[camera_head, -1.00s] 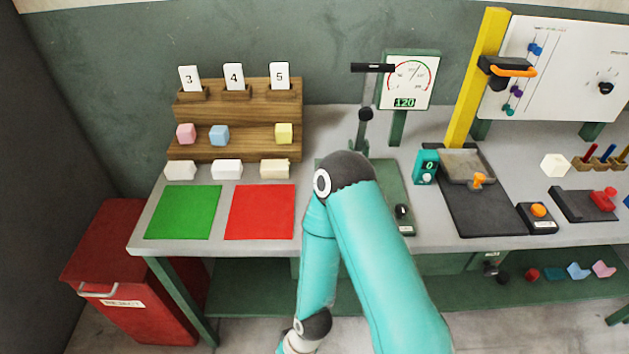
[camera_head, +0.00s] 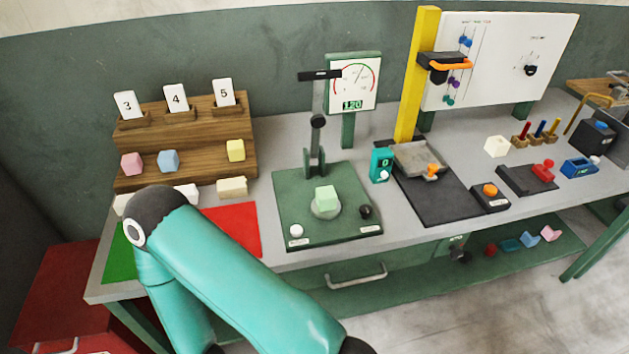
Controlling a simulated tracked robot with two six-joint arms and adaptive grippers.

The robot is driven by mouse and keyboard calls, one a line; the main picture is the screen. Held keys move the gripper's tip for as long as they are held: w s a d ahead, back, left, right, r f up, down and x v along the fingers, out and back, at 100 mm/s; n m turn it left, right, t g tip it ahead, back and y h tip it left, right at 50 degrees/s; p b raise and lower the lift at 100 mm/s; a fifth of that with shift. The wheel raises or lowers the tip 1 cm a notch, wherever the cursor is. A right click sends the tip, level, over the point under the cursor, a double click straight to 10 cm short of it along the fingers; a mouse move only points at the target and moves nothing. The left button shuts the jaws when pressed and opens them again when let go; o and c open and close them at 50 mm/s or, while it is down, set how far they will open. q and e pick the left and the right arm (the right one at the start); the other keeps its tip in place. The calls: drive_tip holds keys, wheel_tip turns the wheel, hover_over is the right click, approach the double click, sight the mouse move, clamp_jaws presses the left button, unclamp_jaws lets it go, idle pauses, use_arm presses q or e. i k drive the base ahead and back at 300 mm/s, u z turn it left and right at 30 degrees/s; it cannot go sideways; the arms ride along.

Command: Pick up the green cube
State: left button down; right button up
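The pale green cube (camera_head: 326,197) sits on the round grey pad (camera_head: 325,210) of the dark green press base (camera_head: 288,222), in the middle of the bench. It shows whole and nothing covers it. A teal arm of mine crosses the lower left of the view, in front of the green and red mats. Its gripper is out of view, and so is my other gripper.
A lever post (camera_head: 317,130) rises behind the cube. A white knob (camera_head: 296,231) and a black knob (camera_head: 366,212) flank it on the base. A teal counter (camera_head: 381,164) and a second, dark press base (camera_head: 446,202) stand to the right. A wooden rack (camera_head: 203,148) holds several cubes at left.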

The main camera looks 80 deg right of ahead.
sight(325, 197)
drive_tip(key=z, duration=0.35)
drive_tip(key=k, duration=1.8)
drive_tip(key=z, duration=0.8)
drive_tip(key=i, duration=1.05)
drive_tip(key=u, duration=0.05)
